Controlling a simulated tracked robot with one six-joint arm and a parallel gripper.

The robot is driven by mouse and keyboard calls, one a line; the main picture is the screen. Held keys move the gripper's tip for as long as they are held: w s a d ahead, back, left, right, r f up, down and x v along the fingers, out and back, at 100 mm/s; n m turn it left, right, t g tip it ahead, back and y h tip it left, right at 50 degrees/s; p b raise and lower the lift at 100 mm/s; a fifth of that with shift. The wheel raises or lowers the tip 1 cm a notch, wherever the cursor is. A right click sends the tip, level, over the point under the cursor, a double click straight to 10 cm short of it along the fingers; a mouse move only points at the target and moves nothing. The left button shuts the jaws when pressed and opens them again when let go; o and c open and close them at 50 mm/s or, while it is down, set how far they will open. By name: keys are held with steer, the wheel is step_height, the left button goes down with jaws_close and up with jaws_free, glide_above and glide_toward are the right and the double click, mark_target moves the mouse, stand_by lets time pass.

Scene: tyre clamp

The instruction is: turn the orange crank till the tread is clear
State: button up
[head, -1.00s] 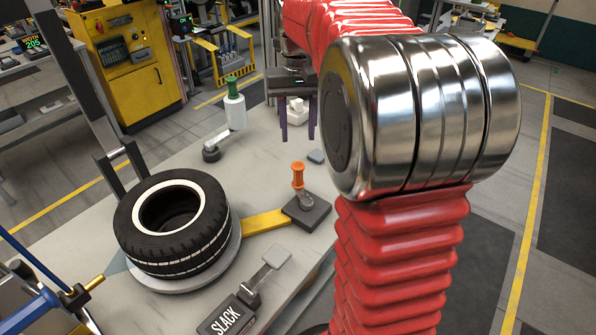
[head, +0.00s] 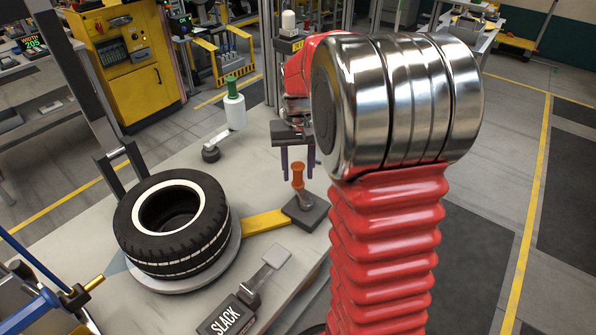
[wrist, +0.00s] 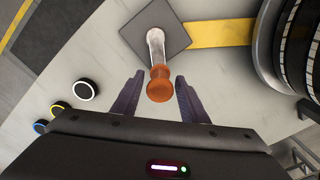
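The orange crank handle (head: 298,175) stands upright on a metal arm above a dark square base (head: 306,212), right of the tyre. I cannot tell whether anything covers the tread.
A yellow bar (head: 264,222) runs from the crank base to the plate. A white bottle with a green top (head: 235,105) stands behind the tyre. Small round buttons (wrist: 87,89) lie left in the wrist view.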

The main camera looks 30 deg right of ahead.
steer(key=shift+f, duration=0.4)
steer(key=shift+c, duration=0.2)
jaws_close()
